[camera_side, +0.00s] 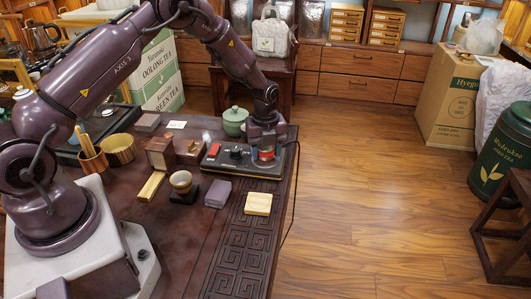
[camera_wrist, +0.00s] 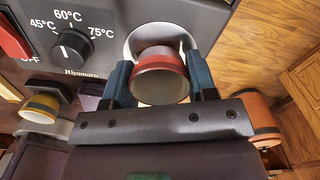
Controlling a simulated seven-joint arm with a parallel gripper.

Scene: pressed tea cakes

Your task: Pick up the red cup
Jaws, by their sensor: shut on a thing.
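The red cup (camera_wrist: 160,75) is between the two blue-grey fingers of my gripper (camera_wrist: 160,84) in the wrist view. The fingers are shut on its sides, and its round rim faces the camera. In the side view the cup (camera_side: 266,154) shows as a small red band in my gripper (camera_side: 266,150), at the right end of the dark warmer (camera_side: 262,170). A pale round plate (camera_wrist: 186,36) of the warmer shows behind the cup in the wrist view. I cannot tell whether the cup touches it.
The warmer has a red switch (camera_side: 214,150) and a knob (camera_wrist: 70,48). A green lidded pot (camera_side: 234,121) stands behind.

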